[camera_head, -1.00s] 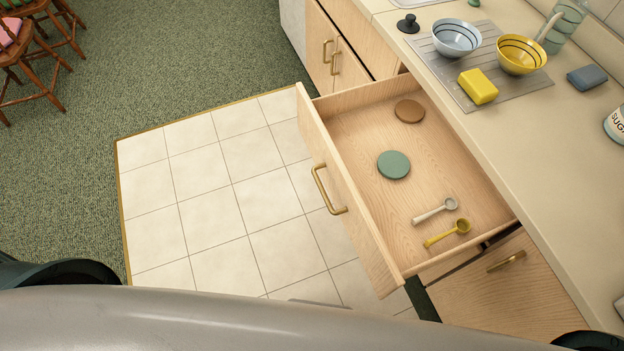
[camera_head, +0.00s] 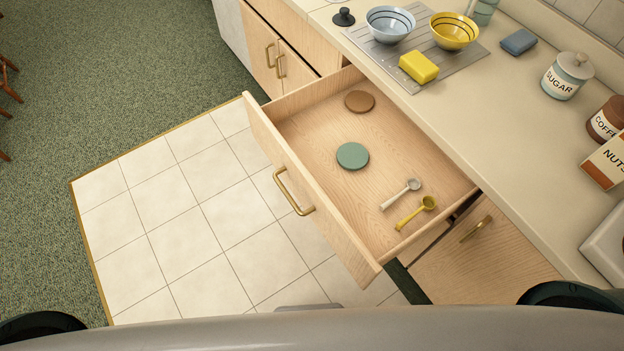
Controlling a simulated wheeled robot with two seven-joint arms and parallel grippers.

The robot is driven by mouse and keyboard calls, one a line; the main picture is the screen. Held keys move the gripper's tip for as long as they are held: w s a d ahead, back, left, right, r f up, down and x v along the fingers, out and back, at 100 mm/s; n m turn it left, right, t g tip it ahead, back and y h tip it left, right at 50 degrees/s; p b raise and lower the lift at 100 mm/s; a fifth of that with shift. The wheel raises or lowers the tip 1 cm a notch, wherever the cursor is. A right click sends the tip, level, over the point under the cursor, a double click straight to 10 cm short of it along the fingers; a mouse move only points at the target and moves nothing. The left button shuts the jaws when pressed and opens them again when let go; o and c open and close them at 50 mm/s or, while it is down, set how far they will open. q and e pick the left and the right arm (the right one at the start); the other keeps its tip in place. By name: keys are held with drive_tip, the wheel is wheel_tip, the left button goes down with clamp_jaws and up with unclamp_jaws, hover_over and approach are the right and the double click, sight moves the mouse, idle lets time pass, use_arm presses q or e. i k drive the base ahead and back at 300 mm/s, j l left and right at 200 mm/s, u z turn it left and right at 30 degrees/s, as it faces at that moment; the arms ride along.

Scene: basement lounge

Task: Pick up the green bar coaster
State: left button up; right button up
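The green bar coaster (camera_head: 352,156) is a flat round disc lying on the floor of the open wooden drawer (camera_head: 330,190), near its middle. A brown coaster (camera_head: 359,101) lies farther back in the same drawer. A white scoop (camera_head: 400,194) and a yellow scoop (camera_head: 417,212) lie toward the drawer's near end. Neither of my grippers is in view.
The counter (camera_head: 470,120) runs along the drawer's right side. It carries a blue bowl (camera_head: 390,24), a yellow bowl (camera_head: 454,31), a yellow sponge (camera_head: 418,67) and a sugar jar (camera_head: 567,76). Tiled floor (camera_head: 180,220) left of the drawer is clear.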

sight(352, 156)
drive_tip(key=j+z, duration=0.35)
drive_tip(key=k+j+z, duration=0.1)
drive_tip(key=j+z, duration=0.2)
drive_tip(key=k+j+z, duration=0.15)
drive_tip(key=j+z, duration=0.2)
drive_tip(key=j, duration=0.15)
drive_tip(key=k+j+z, duration=0.15)
drive_tip(key=j+z, duration=0.2)
